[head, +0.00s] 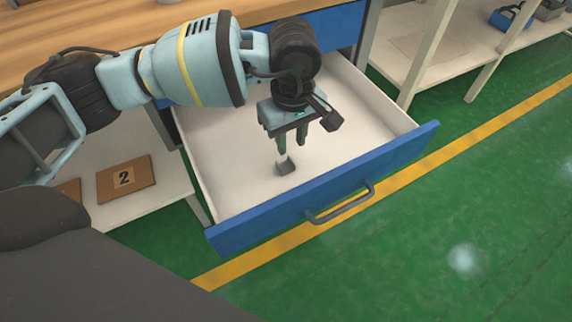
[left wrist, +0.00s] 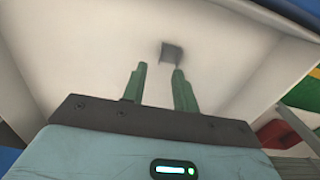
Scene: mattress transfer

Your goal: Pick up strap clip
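A small grey strap clip (head: 286,167) lies on the white floor of the open drawer, near its front wall. It also shows in the left wrist view (left wrist: 172,53), just beyond the fingertips. My left gripper (head: 292,151) points down into the drawer above the clip. Its two green fingers are apart with nothing between them, as the left wrist view (left wrist: 159,72) also shows. The clip and the fingers look apart. My right gripper is in neither view.
The drawer (head: 400,155) has a blue front with a grey handle (head: 341,204) and white side walls around the gripper. A wooden worktop (head: 120,25) lies behind. A lower white shelf at left holds a board marked 2 (head: 125,180). Green floor is clear at right.

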